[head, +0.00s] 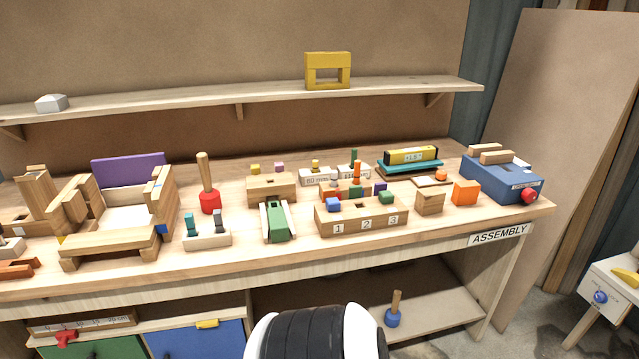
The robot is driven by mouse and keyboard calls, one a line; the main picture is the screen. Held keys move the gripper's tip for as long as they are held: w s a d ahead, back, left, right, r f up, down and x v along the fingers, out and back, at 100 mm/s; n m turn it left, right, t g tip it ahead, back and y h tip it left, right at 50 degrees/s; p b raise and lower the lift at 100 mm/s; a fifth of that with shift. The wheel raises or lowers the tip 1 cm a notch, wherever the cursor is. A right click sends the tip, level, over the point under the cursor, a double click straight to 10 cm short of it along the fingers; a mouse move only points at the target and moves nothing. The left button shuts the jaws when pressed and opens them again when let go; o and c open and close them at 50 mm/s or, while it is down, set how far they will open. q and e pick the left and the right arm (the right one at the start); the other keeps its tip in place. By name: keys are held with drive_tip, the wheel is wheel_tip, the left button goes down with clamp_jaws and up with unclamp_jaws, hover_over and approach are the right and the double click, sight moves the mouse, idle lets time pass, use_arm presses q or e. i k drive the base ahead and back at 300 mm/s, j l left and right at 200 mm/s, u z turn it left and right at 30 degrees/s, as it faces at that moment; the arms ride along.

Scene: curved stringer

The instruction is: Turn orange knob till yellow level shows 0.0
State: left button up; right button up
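The yellow level (398,158) lies at the back right of the workbench, on top of a teal platform (394,169). Its small pale display faces me, but the digits are too small to read surely. Nothing touches the knob. Neither of my grippers is in view; only a white and black part of my own arm shows at the bottom middle.
An orange cube (466,192) and a wooden box (429,203) stand in front of the knob. A numbered block (362,225) is to the left. A blue box (501,182) with a red knob (529,196) is to the right. A shelf (240,101) runs above.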

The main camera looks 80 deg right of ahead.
sight(441, 174)
drive_tip(key=z, duration=3.55)
